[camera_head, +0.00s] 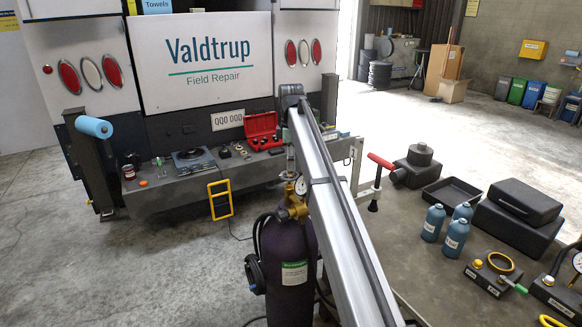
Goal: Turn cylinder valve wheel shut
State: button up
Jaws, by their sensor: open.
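A dark purple gas cylinder (288,262) with a white and green label stands upright at the lower middle. A brass valve (293,207) with a pressure gauge (301,186) sits on its top. The valve's wheel is too small, and partly covered by my arm, to make out clearly. My silver arm crosses from the bottom right up to the middle and bends down there. My gripper (289,172) is small in view just above the brass valve, open, pointing down. I cannot tell whether it touches the valve.
Black hoses hang on the cylinder's left side. Behind is a truck bumper shelf (167,191) with a red case (262,130) and a yellow-framed device (220,199). At right, a bench (440,266) holds blue bottles (433,222), black cases (520,215) and a red-handled clamp (376,180).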

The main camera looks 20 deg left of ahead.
aim_at(291, 175)
jog(key=shift+f+p, duration=0.55)
jog(key=shift+f, duration=1.6)
jog(key=c, duration=0.9)
